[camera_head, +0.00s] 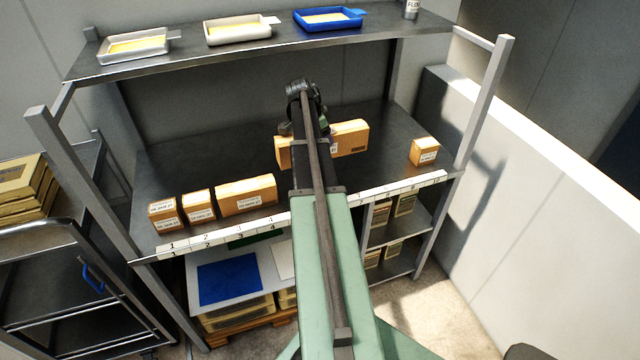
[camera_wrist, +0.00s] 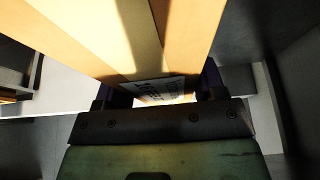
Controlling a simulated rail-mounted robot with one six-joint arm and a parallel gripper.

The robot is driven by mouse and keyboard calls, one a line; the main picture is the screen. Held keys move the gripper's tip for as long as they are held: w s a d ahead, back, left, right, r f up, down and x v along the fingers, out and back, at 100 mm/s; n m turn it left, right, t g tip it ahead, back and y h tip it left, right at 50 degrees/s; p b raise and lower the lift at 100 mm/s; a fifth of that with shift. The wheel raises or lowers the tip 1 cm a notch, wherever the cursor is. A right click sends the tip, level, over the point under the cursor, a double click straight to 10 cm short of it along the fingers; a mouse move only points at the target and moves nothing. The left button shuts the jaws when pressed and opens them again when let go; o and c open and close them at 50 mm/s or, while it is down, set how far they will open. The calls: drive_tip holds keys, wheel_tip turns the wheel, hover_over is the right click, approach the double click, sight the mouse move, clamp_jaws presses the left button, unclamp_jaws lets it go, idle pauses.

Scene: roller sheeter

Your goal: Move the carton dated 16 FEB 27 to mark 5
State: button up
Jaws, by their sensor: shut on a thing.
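My gripper (camera_wrist: 158,92) is shut on a carton (camera_wrist: 165,60), a tan box whose white label shows between the dark jaws; I cannot read its date. In the head view the held carton (camera_head: 350,137) is partly hidden behind my arm, over the middle of the shelf (camera_head: 375,180); I cannot tell whether it touches the shelf. Other labelled cartons stand at the left: a small one (camera_head: 164,214) by mark 1, another (camera_head: 199,206) by mark 2, and a long one (camera_head: 246,195) by marks 3 and 4. My arm hides mark 5.
A small carton (camera_head: 423,151) stands near the shelf's right end. The numbered strip (camera_head: 405,188) runs along the front edge. Shelf posts rise at both ends. Trays (camera_head: 329,18) sit on the upper shelf (camera_head: 270,45). Bare shelf shows between the held carton and the right-end carton.

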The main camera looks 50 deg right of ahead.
wheel_tip(320, 180, down, 15)
drive_tip(key=b, duration=1.2)
drive_tip(key=shift+r, duration=0.45)
drive_tip(key=shift+f, duration=0.25)
drive_tip(key=o, duration=1.2)
drive_tip(key=shift+r, duration=0.1)
drive_tip(key=p+v, duration=0.5)
drive_tip(key=v, duration=0.1)
drive_tip(key=p+v, duration=0.5)
drive_tip(key=p, duration=0.1)
drive_tip(key=shift+s+d+r, duration=0.1)
drive_tip(key=shift+r, duration=0.4)
drive_tip(key=shift+a+r+p, duration=0.2)
drive_tip(key=shift+r+p, duration=0.1)
drive_tip(key=shift+p, duration=0.15)
drive_tip(key=shift+f, duration=0.1)
